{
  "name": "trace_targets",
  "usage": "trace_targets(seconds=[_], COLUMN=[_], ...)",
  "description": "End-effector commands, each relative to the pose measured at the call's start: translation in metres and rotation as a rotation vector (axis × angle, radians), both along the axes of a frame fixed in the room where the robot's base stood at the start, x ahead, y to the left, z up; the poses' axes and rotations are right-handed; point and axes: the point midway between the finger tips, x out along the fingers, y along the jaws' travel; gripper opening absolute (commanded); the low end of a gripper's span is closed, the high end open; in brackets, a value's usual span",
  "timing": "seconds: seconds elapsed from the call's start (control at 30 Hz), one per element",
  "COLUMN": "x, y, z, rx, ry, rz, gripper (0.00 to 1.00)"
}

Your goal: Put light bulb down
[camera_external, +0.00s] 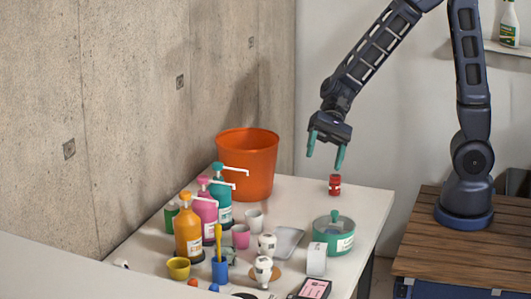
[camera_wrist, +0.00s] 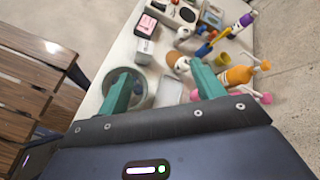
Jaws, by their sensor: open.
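Two small white rounded things stand near the middle of the table in the external view. One white bulb-like thing (camera_external: 267,243) is farther back; another white bulb-like thing (camera_external: 263,270) is nearer, by a tan disc. I cannot tell for sure which is the light bulb. My gripper (camera_external: 325,152) is open with its green fingers apart and nothing visible between them. It hangs above the table's far right part, over a small red can (camera_external: 335,186), clear of both white things. In the wrist view my gripper (camera_wrist: 160,82) also shows spread and empty.
The white table (camera_external: 369,205) is crowded at left with pump bottles (camera_external: 188,236), cups and an orange bucket (camera_external: 247,165). A green lidded pot (camera_external: 333,235) and a white box (camera_external: 316,259) stand at right. The concrete wall (camera_external: 120,110) borders the left side. The far right corner is mostly clear.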

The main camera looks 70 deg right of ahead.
Motion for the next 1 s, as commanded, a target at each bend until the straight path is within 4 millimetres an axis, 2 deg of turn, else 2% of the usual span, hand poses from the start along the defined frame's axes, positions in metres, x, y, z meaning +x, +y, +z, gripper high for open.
trace_targets(seconds=[0.1,0.4,0.6,0.7,0.8,1.0], x=[0.015,0.052,0.072,0.078,0.082,0.085], y=[0.020,0.061,0.080,0.085,0.088,0.096], z=[-0.021,-0.079,-0.122,-0.137,-0.147,-0.155], rx=[0.053,0.164,0.210,0.225,0.233,0.237], ry=[0.100,0.339,0.477,0.521,0.548,0.562], rz=[-0.077,-0.297,-0.443,-0.496,-0.530,-0.546], gripper=[0.67,0.67,0.67,0.67,0.67,0.67])
